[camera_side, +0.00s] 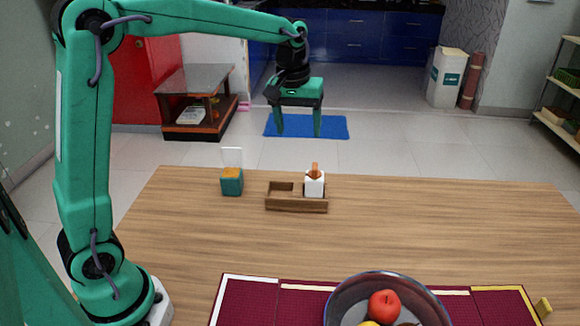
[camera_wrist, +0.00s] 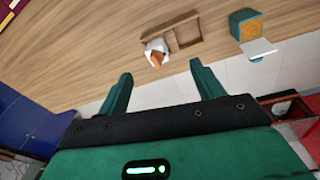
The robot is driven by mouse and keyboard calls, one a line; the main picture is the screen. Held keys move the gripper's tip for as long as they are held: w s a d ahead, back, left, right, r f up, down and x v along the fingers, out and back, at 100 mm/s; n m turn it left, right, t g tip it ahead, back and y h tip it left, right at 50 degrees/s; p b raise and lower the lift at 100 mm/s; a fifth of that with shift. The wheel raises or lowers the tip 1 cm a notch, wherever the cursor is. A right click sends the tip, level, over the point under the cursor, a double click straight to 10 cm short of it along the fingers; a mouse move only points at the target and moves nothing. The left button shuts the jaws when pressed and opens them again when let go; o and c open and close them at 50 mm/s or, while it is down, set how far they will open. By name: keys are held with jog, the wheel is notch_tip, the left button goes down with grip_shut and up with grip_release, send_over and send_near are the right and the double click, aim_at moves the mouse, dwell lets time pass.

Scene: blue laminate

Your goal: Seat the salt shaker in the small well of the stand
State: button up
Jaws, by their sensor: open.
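A low wooden stand (camera_side: 296,208) with recesses sits near the far edge of the table; it also shows in the wrist view (camera_wrist: 174,22). A white, squarish shaker (camera_side: 315,188) with an orange-brown top stands in the stand's right end. It shows in the wrist view (camera_wrist: 155,46) too. Its base is hidden by the stand's wall, so I cannot tell how deep it sits. The stand's left recess looks empty. My gripper (camera_side: 298,133) is open and empty, raised above and beyond the stand, apart from the shaker. The wrist view shows both fingers (camera_wrist: 160,74) spread with nothing between them.
A teal box (camera_side: 232,187) with an orange top and raised white flap stands left of the stand. A bowl of fruit (camera_side: 345,295) sits on a dark red mat (camera_side: 250,302) at the near edge. The wooden table between them is clear.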

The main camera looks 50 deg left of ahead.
jog(key=s+d+m+t, duration=0.2)
jog(key=s+m+t, duration=0.2)
jog(key=s, duration=1.9)
jog(key=m, duration=0.2)
jog(key=shift+s+m, duration=0.4)
